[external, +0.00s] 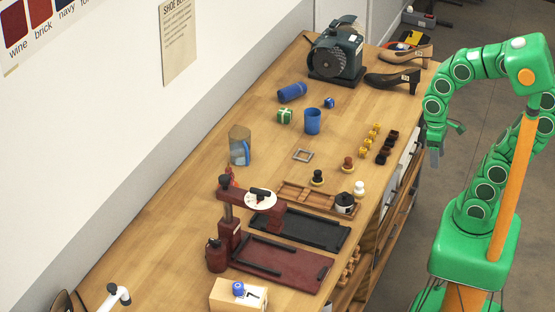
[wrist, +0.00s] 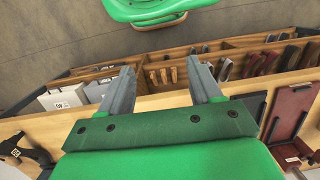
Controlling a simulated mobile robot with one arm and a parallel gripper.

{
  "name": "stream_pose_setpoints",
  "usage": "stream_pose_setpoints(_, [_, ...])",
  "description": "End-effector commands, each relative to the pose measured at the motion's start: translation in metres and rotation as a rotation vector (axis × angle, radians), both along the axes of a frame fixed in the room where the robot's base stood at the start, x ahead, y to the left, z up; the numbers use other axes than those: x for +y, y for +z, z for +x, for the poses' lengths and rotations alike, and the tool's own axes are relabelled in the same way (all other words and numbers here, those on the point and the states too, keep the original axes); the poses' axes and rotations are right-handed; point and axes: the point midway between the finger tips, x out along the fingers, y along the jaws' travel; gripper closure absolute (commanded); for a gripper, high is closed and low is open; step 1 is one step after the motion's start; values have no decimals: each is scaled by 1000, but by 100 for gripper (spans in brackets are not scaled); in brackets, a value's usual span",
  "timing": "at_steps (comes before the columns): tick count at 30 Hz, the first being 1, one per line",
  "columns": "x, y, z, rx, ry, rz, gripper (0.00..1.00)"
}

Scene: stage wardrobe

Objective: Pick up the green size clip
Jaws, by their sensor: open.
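I cannot make out for certain a green size clip in either view. A small green block-like thing with pale markings (external: 285,116) sits on the workbench beside the blue cup; it is too small to tell whether it is a clip. My gripper (external: 436,155) hangs at the bench's right edge in the external view, well to the right of that green thing and apart from it. In the wrist view my gripper (wrist: 163,85) shows two grey fingers spread wide, with nothing between them. The wrist view looks onto an open compartmented shelf (wrist: 230,50) with several brown and dark pieces.
A red press (external: 228,225) stands in front. Yellow and dark small pieces line the right edge.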

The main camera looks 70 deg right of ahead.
Motion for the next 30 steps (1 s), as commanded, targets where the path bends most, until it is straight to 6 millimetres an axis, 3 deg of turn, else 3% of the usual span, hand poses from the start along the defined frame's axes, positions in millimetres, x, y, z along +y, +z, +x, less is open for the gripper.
stream_pose_setpoints(18, [103, -14, 96, 124, -252, 324, 36])
stream_pose_setpoints(30, [157, -23, 168, 251, -496, 519, 36])
